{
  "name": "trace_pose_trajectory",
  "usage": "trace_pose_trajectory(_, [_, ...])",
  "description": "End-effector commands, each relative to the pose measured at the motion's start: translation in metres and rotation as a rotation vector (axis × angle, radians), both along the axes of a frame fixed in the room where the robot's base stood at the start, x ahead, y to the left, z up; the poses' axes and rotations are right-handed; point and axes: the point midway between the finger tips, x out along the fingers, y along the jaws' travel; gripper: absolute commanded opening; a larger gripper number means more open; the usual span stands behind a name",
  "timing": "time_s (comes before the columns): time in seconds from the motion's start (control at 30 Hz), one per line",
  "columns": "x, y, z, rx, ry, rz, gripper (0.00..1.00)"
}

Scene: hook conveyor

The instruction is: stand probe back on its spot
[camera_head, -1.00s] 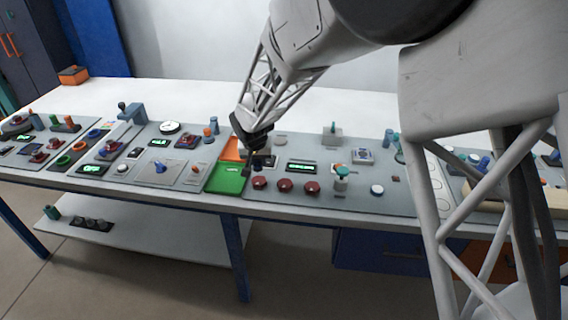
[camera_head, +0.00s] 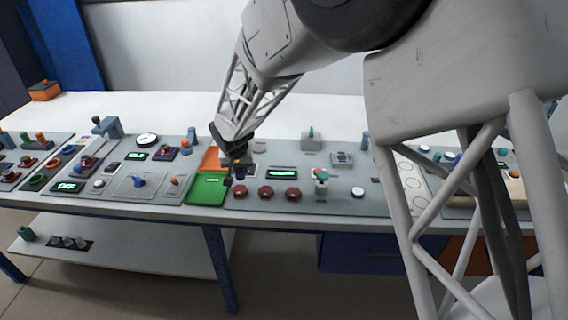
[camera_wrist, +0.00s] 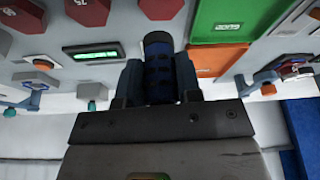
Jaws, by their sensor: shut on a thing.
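My gripper (camera_head: 236,160) is over the console, just right of the green panel, pointing down. In the wrist view its two dark fingers (camera_wrist: 158,78) are shut on the probe (camera_wrist: 157,48), a dark blue, ribbed cylinder with a grey rounded end. The probe also shows as a small blue shape under the gripper in the head view (camera_head: 240,173). I cannot tell whether its lower end touches the console. No spot for it can be made out clearly; the gripper and probe hide part of the panel there.
The green panel (camera_head: 207,188) and an orange panel (camera_head: 210,158) lie to the left. Red knobs (camera_head: 266,193) and a green-lit display (camera_head: 283,173) are close on the right. A teal-topped post (camera_head: 321,180) stands further right. Bare white tabletop (camera_head: 160,108) lies behind.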

Motion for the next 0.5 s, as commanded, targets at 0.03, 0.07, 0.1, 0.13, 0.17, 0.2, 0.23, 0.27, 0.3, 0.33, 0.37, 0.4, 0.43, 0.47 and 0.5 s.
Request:
trace_pose_trajectory(0.03, [0.003, -0.005, 0.000, 0.001, 0.000, -0.005, 0.09])
trace_pose_trajectory(0.07, [0.004, -0.007, -0.001, 0.001, 0.000, -0.008, 0.09])
trace_pose_trajectory(0.1, [0.007, -0.012, -0.001, 0.001, 0.000, -0.012, 0.09])
trace_pose_trajectory(0.13, [0.009, -0.015, -0.002, 0.001, 0.000, -0.015, 0.09])
trace_pose_trajectory(0.17, [0.012, -0.020, -0.002, 0.000, 0.000, -0.020, 0.09])
trace_pose_trajectory(0.2, [0.015, -0.026, -0.003, 0.001, 0.000, -0.026, 0.09])
trace_pose_trajectory(0.23, [0.018, -0.031, -0.003, 0.001, 0.000, -0.030, 0.09])
trace_pose_trajectory(0.27, [0.021, -0.037, -0.004, 0.001, 0.000, -0.034, 0.09])
trace_pose_trajectory(0.3, [0.025, -0.044, -0.005, 0.001, 0.000, -0.042, 0.09])
trace_pose_trajectory(0.33, [0.029, -0.051, -0.006, 0.001, 0.000, -0.048, 0.09])
trace_pose_trajectory(0.37, [0.032, -0.057, -0.006, 0.001, 0.000, -0.053, 0.09])
trace_pose_trajectory(0.4, [0.036, -0.066, -0.007, 0.000, 0.000, -0.061, 0.09])
trace_pose_trajectory(0.43, [0.039, -0.073, -0.008, 0.000, 0.000, -0.066, 0.09])
trace_pose_trajectory(0.47, [0.042, -0.080, -0.009, 0.000, 0.000, -0.072, 0.09])
trace_pose_trajectory(0.5, [0.047, -0.090, -0.010, 0.000, 0.000, -0.081, 0.09])
